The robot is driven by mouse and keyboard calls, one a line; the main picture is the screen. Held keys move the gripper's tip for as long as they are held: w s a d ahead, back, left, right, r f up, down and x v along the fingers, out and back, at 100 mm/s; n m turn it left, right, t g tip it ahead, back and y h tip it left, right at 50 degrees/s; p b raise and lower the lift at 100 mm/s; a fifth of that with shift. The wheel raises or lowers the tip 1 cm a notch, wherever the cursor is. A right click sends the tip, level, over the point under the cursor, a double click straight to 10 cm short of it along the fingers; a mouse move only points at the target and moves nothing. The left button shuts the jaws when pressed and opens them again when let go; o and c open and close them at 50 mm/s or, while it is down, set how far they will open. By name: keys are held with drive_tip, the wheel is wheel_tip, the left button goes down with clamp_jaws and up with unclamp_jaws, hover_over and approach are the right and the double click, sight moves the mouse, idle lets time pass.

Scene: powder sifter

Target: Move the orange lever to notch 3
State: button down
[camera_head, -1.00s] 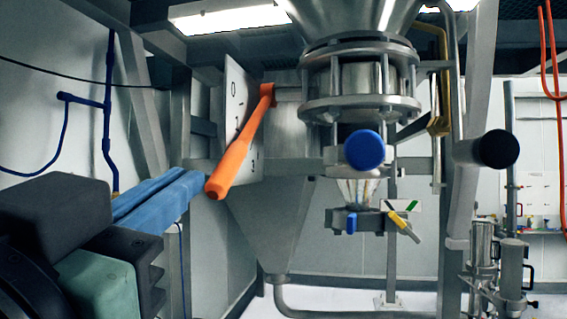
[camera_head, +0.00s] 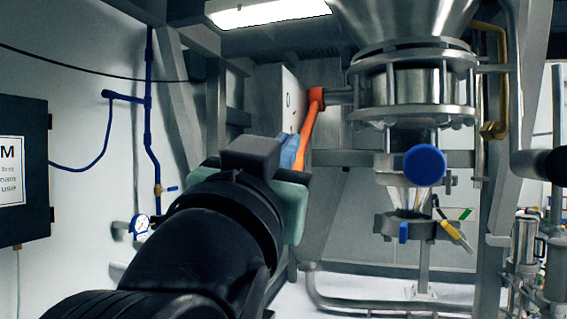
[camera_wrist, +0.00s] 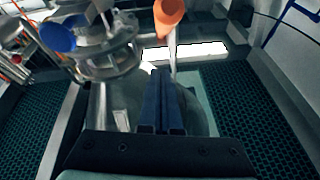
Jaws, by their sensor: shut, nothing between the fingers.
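The orange lever (camera_head: 306,135) hangs down from its pivot beside a white plate (camera_head: 290,98) with dark numbers. A "0" shows near the plate's top; the lower marks are hidden or too small to read. My gripper (camera_head: 288,150) is shut and empty, its blue fingers just left of the lever's lower part in the head view. I cannot tell whether they touch it. In the wrist view the closed fingers (camera_wrist: 163,75) point up the picture, and the orange lever's round end (camera_wrist: 170,12) is beyond their tips, apart from them in the picture.
A blue round knob (camera_head: 424,165) and the steel sifter body (camera_head: 415,90) stand right of the lever. A steel frame post (camera_head: 215,110) stands left of the plate. A black box (camera_head: 22,170) with a sign hangs on the left wall.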

drive_tip(key=shift+w+a+f+b, duration=0.1)
drive_tip(key=shift+w+f+b, duration=0.35)
drive_tip(key=shift+f, duration=0.35)
drive_tip(key=shift+w+a+f+b, duration=0.1)
drive_tip(key=shift+w+f+b, duration=0.1)
drive_tip(key=shift+w+f, duration=0.5)
drive_tip(key=shift+s+d+f, duration=0.1)
drive_tip(key=shift+s+f, duration=0.05)
drive_tip(key=shift+f, duration=0.05)
